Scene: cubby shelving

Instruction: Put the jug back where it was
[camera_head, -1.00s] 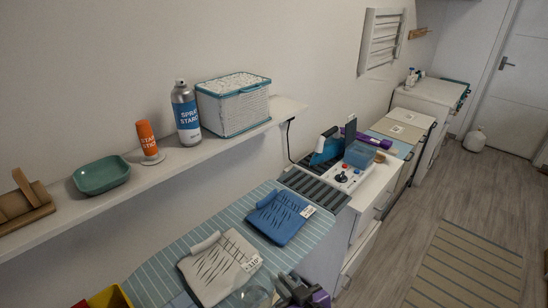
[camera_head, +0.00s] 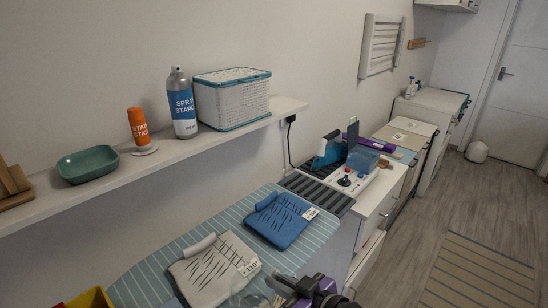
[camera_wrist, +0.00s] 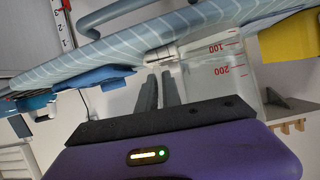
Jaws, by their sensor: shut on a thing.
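The jug is clear with red volume marks; it shows in the wrist view (camera_wrist: 225,68) just right of my fingers. In the head view only part of the clear jug (camera_head: 251,298) shows at the bottom edge, beside my gripper (camera_head: 285,291). My dark fingers (camera_wrist: 161,90) are close together and shut on the jug; the exact contact is hard to see. The striped ironing board (camera_head: 140,285) lies beside the jug in the head view, and its edge spans the top of the wrist view (camera_wrist: 130,52). The jug's base is hidden in the head view.
A blue folded cloth (camera_head: 280,220) and a beige one (camera_head: 213,272) lie on the board. A wall shelf (camera_head: 60,201) holds a green dish (camera_head: 88,165), an orange stick (camera_head: 139,127), a spray can (camera_head: 183,105) and a basket (camera_head: 232,97). A yellow bin (camera_head: 92,299) is at lower left.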

